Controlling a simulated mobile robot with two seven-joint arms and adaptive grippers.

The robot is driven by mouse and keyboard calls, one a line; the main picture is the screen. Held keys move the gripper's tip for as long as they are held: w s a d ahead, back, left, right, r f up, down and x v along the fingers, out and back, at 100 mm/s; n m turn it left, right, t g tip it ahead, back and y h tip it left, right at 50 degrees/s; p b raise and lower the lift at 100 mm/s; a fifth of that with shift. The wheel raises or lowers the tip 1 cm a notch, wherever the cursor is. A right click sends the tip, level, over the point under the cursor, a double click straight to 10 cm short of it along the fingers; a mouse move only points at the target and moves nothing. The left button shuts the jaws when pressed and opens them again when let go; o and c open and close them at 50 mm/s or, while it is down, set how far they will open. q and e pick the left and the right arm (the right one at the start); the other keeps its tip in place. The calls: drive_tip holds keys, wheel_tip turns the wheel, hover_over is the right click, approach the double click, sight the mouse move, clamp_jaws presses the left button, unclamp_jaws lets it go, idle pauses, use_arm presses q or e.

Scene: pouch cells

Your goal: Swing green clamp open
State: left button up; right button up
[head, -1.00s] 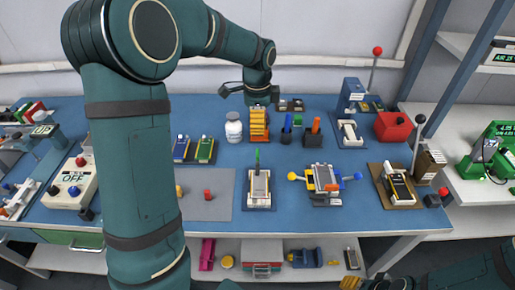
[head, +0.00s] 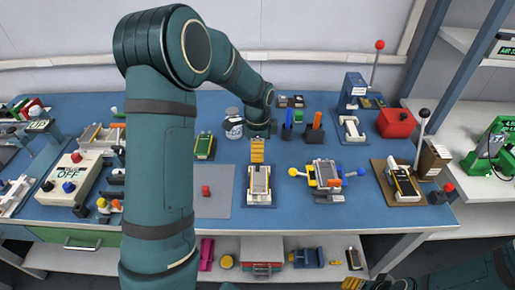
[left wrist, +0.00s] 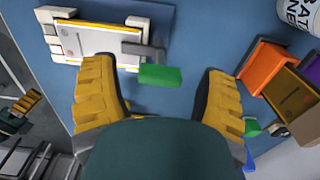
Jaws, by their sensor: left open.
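The green clamp handle (left wrist: 160,76) is a green block on a grey arm at the edge of a white-plated fixture (left wrist: 93,42) in the left wrist view. In the head view this fixture (head: 258,183) stands at the middle front of the blue table; its green handle is hidden by my gripper. My left gripper (head: 257,150) is open, just behind the fixture. In the left wrist view its yellow fingers (left wrist: 158,85) stand apart either side of the handle, with visible gaps. My right gripper (head: 365,284) is low at the bottom edge, its yellow fingers apart.
A fixture with yellow and blue knobs (head: 325,175) stands to the right. A white bottle (head: 233,124) stands close to my left wrist. Blue and orange holders (head: 313,132) stand behind right. A grey mat (head: 215,207) with a red knob lies left.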

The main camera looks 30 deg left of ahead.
use_arm(q)
drive_tip(key=c, duration=1.2)
drive_tip(key=n+p, duration=0.1)
drive_tip(key=n, duration=0.3)
drive_tip(key=shift+r+p, duration=0.1)
drive_tip(key=shift+p, duration=0.3)
drive_tip(key=n+p, duration=0.1)
drive_tip(key=n, duration=0.4)
drive_tip(key=shift+p, duration=0.4)
drive_tip(key=n+p, duration=0.1)
drive_tip(key=n, duration=0.3)
drive_tip(key=n+p, duration=0.2)
drive_tip(key=n, duration=0.2)
drive_tip(key=shift+n, duration=0.4)
